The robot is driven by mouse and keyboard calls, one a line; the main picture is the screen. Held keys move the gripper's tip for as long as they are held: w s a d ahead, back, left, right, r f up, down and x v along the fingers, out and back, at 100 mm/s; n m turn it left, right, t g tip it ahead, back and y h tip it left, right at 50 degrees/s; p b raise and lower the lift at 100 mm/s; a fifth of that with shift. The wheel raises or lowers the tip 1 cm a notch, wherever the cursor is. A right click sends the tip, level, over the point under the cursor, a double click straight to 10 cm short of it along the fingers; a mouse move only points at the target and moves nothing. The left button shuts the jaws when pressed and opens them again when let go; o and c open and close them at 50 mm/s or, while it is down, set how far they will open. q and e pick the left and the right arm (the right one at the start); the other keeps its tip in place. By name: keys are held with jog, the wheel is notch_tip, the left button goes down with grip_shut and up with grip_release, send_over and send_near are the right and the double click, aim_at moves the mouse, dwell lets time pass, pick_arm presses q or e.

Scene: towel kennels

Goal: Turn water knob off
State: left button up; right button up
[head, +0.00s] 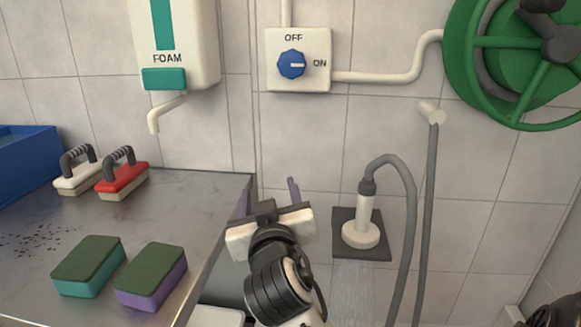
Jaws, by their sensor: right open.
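The water knob (291,64) is a round blue dial with a white pointer mark, set on a cream wall plate (313,84). OFF is printed above the knob and ON to its right. The white mark points right, toward ON. My right gripper (268,190) is below the knob, in front of the tiled wall, with its fingers pointing up. Its two thin purple fingers are spread apart with nothing between them, and it is clear of the knob. My left gripper does not show.
A foam dispenser (199,38) hangs left of the knob. A green hose reel (502,62) is at the upper right. A grey hose (411,210) and a shower head (361,232) are on the right. A metal table (190,210) holds brushes and two sponges. The wall below the knob is clear.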

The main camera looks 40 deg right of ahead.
aim_at(291, 65)
notch_tip(291, 65, up, 18)
jog(key=s+d+m+h, duration=0.2)
jog(key=m+h, duration=0.3)
jog(key=h, duration=0.2)
jog(key=p+x, duration=0.1)
jog(key=x, duration=0.7)
jog(key=shift+w+d+r+p, duration=0.2)
jog(key=shift+r+p, duration=0.1)
jog(key=shift+p, duration=0.1)
jog(key=shift+w+d+r, duration=0.15)
jog(key=shift+w+d, duration=0.2)
jog(key=shift+d, duration=0.1)
jog(key=shift+t, duration=0.3)
jog(key=c, duration=1)
